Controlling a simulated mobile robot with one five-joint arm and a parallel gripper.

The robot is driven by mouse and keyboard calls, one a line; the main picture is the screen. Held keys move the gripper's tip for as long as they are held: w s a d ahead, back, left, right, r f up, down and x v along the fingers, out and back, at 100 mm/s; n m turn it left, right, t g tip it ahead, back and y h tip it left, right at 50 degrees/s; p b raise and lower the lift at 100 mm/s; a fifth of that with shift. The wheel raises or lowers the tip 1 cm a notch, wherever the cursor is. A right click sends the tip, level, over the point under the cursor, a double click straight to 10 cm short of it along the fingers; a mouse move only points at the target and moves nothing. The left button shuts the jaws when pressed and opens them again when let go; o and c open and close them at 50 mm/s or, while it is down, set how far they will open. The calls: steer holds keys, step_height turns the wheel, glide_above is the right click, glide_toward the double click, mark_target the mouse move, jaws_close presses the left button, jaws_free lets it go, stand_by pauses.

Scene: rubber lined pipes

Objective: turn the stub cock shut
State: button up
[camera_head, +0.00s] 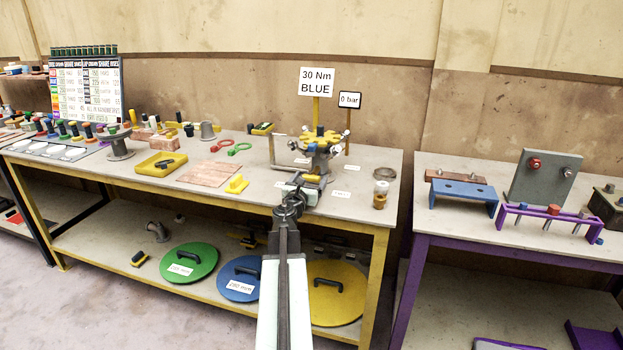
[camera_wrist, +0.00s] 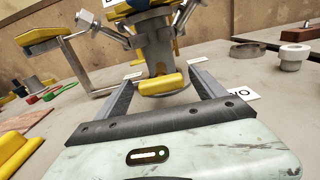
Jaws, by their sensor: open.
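A grey flanged pipe assembly with a yellow star-shaped top and several bolts around it (camera_head: 319,152) stands on the yellow-edged table. A short yellow cylinder, which looks like the stub cock's handle (camera_wrist: 160,81), lies crosswise low at the front of its grey body (camera_wrist: 156,50). My gripper (camera_head: 306,182) is open in front of the assembly. In the wrist view its two grey fingers (camera_wrist: 164,84) reach forward on either side of the yellow handle, with gaps showing. I cannot tell whether a finger touches it.
Signs reading "30 Nm BLUE" (camera_head: 317,81) and "0 bar" (camera_head: 349,99) stand behind the assembly. A bent grey bar with a yellow end (camera_wrist: 80,62) is at its left. White and amber cups (camera_head: 380,194) and a dark ring (camera_head: 385,174) stand right. A yellow block (camera_head: 237,184) lies left.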

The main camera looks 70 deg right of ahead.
steer(key=a, duration=0.7)
steer(key=shift+s+a, duration=0.2)
steer(key=shift+a, duration=0.15)
